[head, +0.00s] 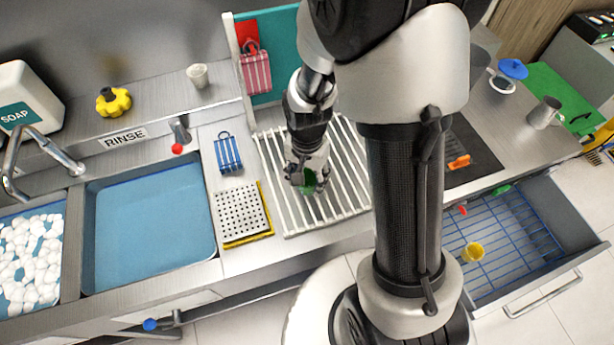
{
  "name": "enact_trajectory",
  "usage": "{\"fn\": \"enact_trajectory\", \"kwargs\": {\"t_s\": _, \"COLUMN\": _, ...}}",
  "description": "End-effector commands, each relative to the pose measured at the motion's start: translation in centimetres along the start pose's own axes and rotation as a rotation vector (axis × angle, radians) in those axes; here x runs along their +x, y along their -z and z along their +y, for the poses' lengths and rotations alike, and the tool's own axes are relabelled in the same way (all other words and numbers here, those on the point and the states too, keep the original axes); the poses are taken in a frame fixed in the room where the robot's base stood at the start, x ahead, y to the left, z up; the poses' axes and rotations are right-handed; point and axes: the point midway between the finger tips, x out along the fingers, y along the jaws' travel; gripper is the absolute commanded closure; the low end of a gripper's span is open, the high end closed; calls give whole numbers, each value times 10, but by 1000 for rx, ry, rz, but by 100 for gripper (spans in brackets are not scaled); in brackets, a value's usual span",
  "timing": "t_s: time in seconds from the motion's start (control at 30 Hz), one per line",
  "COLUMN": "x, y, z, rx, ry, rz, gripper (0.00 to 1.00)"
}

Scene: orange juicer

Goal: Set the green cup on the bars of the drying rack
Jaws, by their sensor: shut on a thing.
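The green cup (309,181) shows as a small green patch between the fingers of my gripper (307,182). My gripper is shut on it and points down over the drying rack (272,165). The rack is a set of white parallel bars on the counter. The gripper hides most of the cup. I cannot tell whether the cup touches the bars or hangs just above them. My arm covers the right part of the rack.
A teal panel (279,45) with a hanging striped cloth (257,73) stands behind. An open drawer (510,235) holds a yellow cup (473,252).

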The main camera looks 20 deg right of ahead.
Motion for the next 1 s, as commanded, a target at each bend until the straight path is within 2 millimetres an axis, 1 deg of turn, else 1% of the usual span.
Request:
{"fn": "enact_trajectory", "kwargs": {"t_s": 0.03, "x": 3, "y": 0, "z": 0, "rx": 0, "ry": 0, "rz": 0, "gripper": 75}}
{"fn": "enact_trajectory", "kwargs": {"t_s": 0.07, "x": 2, "y": 0, "z": 0, "rx": 0, "ry": 0, "rz": 0, "gripper": 50}}
{"fn": "enact_trajectory", "kwargs": {"t_s": 0.33, "x": 2, "y": 0, "z": 0, "rx": 0, "ry": 0, "rz": 0, "gripper": 32}}
{"fn": "enact_trajectory", "kwargs": {"t_s": 0.37, "x": 2, "y": 0, "z": 0, "rx": 0, "ry": 0, "rz": 0, "gripper": 30}}
{"fn": "enact_trajectory", "kwargs": {"t_s": 0.63, "x": 1, "y": 0, "z": 0, "rx": 0, "ry": 0, "rz": 0, "gripper": 30}}
{"fn": "enact_trajectory", "kwargs": {"t_s": 0.77, "x": -5, "y": 0, "z": 0, "rx": 0, "ry": 0, "rz": 0, "gripper": 30}}
{"fn": "enact_trajectory", "kwargs": {"t_s": 0.87, "x": -19, "y": 1, "z": -1, "rx": 0, "ry": 3, "rz": 3, "gripper": 30}}
{"fn": "enact_trajectory", "kwargs": {"t_s": 1.0, "x": -50, "y": 1, "z": -1, "rx": 0, "ry": 4, "rz": 4, "gripper": 30}}
